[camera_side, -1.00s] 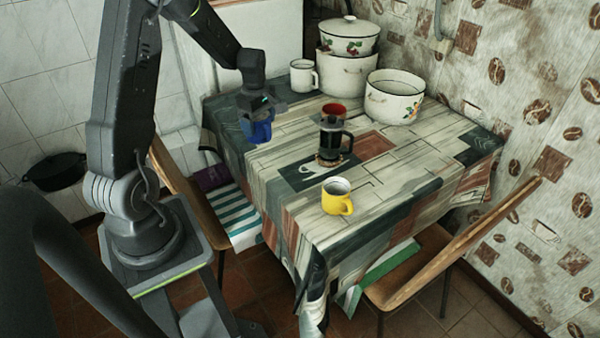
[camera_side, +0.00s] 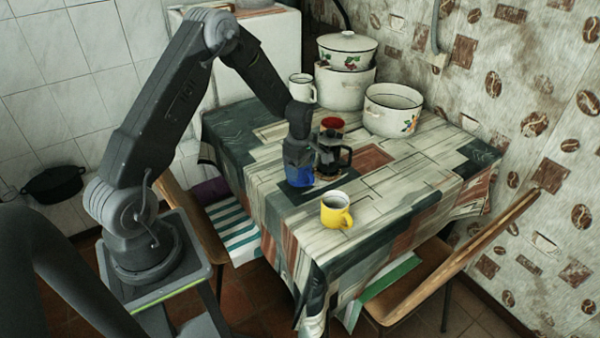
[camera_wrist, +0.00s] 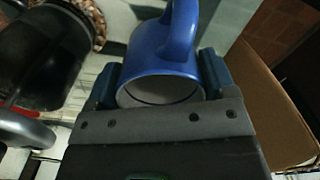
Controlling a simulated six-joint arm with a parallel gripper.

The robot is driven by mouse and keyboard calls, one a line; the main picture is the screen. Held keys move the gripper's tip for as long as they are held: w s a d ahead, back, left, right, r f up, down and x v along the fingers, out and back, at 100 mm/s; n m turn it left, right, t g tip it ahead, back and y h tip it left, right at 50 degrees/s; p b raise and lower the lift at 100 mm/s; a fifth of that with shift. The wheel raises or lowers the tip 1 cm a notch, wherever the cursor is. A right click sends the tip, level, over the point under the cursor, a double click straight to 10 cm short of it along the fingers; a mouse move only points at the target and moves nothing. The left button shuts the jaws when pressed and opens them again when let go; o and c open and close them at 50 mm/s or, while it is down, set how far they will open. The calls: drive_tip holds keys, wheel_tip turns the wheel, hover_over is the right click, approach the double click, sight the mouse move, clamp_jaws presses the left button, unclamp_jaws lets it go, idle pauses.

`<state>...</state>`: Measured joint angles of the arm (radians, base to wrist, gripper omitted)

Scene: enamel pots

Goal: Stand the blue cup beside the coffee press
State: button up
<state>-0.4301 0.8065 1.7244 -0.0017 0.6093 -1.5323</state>
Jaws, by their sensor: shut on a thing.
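The blue cup (camera_side: 299,177) is between the fingers of my gripper (camera_side: 298,164), just left of the coffee press in the side view. In the wrist view the blue cup (camera_wrist: 170,62) fills the space between my gripper's fingers (camera_wrist: 160,88), its handle facing away from the gripper. The press (camera_wrist: 42,55) also shows at the left of the wrist view, apart from the cup. I cannot tell whether the cup's base touches the tablecloth.
A yellow mug (camera_side: 336,211) stands in front of the press. A white mug (camera_side: 302,88), a white pot (camera_side: 392,110) and stacked pots (camera_side: 346,82) stand at the back. The tablecloth (camera_side: 395,190) is clear at the right. The table's left edge is near my gripper.

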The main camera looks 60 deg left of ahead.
drive_tip(key=shift+f, duration=1.25)
drive_tip(key=shift+f, duration=0.1)
drive_tip(key=o, duration=1)
